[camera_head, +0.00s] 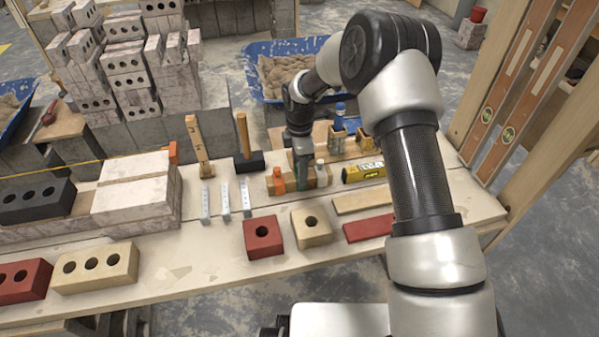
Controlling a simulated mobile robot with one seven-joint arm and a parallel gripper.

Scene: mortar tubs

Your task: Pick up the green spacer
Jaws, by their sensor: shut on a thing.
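My gripper (302,172) points down over a small wooden holder (324,177) at the middle of the bench. It is shut on the green spacer (301,185), of which only a small green part shows below the fingers. The spacer is still at the holder; I cannot tell whether it is clear of it. An orange spacer (279,181) stands just to the left, and a pale one (320,169) just to the right. My wrist and fingers hide much of the green spacer.
A yellow level (363,172) lies to the right of the holder. A red brick (263,237) and a tan brick (311,228) lie in front. Several grey metal pieces (225,199) and a black-headed hammer (249,162) are to the left. Wooden posts stand at the right.

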